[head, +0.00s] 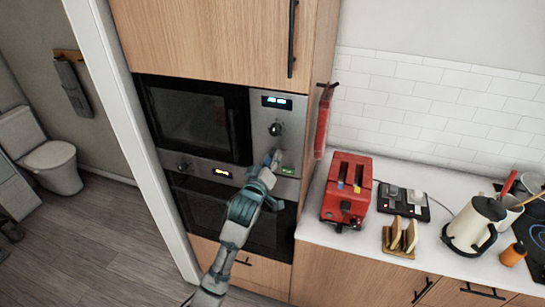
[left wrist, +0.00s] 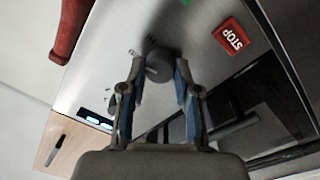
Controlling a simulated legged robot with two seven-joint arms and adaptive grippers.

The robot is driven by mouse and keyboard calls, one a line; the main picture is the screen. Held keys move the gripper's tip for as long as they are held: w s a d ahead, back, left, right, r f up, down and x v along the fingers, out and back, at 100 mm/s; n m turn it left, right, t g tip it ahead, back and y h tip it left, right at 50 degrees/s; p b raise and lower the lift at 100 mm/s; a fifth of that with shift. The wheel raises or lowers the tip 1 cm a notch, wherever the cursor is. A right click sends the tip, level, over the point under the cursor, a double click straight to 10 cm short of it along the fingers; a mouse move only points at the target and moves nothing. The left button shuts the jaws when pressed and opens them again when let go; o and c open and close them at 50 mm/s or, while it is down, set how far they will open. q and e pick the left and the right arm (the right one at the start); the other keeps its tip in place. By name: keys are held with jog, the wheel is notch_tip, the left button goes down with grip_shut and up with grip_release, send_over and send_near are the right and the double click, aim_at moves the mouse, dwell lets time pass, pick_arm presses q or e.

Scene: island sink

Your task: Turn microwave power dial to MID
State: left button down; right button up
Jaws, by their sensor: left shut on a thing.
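The built-in microwave (head: 198,118) has a steel control panel on its right, with a display and an upper dark dial (head: 275,129). My left gripper (head: 273,158) is at the panel below that upper dial. In the left wrist view, a round grey dial (left wrist: 159,63) sits between the blue-padded fingertips of my left gripper (left wrist: 160,75), which is shut on it. Small markings surround this dial, too blurred to read, so its setting cannot be told. In the head view the gripper hides this dial. My right gripper is not in view.
A red STOP button (left wrist: 232,36) and a green button (head: 288,171) are close to the gripped dial. An oven (head: 225,206) is below the microwave. A red toaster (head: 347,188) and a kettle (head: 474,225) stand on the counter to the right.

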pick_arm(q)
jog(key=shift+r+n+p, duration=0.2)
jog(key=shift+n+p, duration=0.8)
jog(key=shift+n, duration=0.7)
jog(key=c, duration=1)
grip_release()
jog(key=shift+o, duration=0.8)
jog(key=shift+w+f, duration=0.2)
jog(key=shift+f, duration=0.05)
jog(key=shift+s, duration=0.1)
jog(key=v, duration=1.1)
jog(key=shift+s, duration=0.4)
